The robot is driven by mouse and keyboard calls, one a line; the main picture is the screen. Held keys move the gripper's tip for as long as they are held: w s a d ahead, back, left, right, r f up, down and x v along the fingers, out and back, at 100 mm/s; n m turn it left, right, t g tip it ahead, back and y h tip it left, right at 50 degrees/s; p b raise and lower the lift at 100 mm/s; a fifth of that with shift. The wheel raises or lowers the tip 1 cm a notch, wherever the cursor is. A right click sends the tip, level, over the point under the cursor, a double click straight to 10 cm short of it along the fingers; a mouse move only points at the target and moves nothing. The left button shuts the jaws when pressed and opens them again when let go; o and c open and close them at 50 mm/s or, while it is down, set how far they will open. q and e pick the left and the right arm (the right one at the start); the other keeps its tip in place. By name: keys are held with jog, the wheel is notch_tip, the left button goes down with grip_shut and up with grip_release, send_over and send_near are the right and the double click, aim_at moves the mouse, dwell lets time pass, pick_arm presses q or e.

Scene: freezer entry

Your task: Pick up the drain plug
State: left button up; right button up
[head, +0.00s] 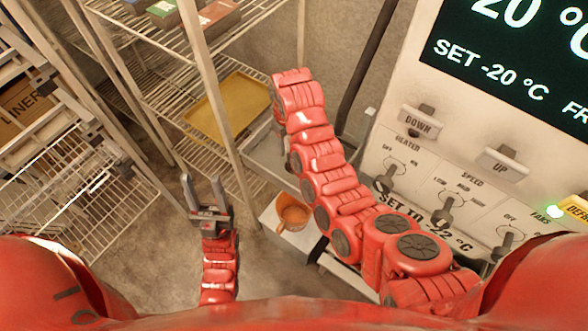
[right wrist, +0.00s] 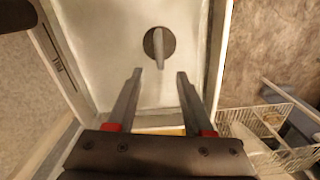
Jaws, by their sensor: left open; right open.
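The drain plug (right wrist: 158,44) shows in the right wrist view as a dark round disc with a pale upright grip across it. It sits in the floor of a white basin (right wrist: 100,30). My right gripper (right wrist: 158,74) is open and empty, its two fingers apart and pointing toward the plug, with the plug's grip lined up between them but beyond the tips. In the head view my right arm hides its gripper and the plug. My left gripper (head: 202,180) is open and empty, fingers up, above the floor to the left.
An orange cup (head: 292,214) stands on a pale ledge beside my right arm. A wire rack with a yellow tray (head: 228,107) is behind. A control panel (head: 470,130) with knobs and a display is at the right. A white wire basket (right wrist: 270,135) is at lower right.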

jog(key=shift+f, duration=0.45)
notch_tip(320, 180, down, 4)
jog(key=p, duration=0.3)
jog(key=shift+r, duration=0.15)
jog(key=shift+f, duration=0.75)
grip_shut()
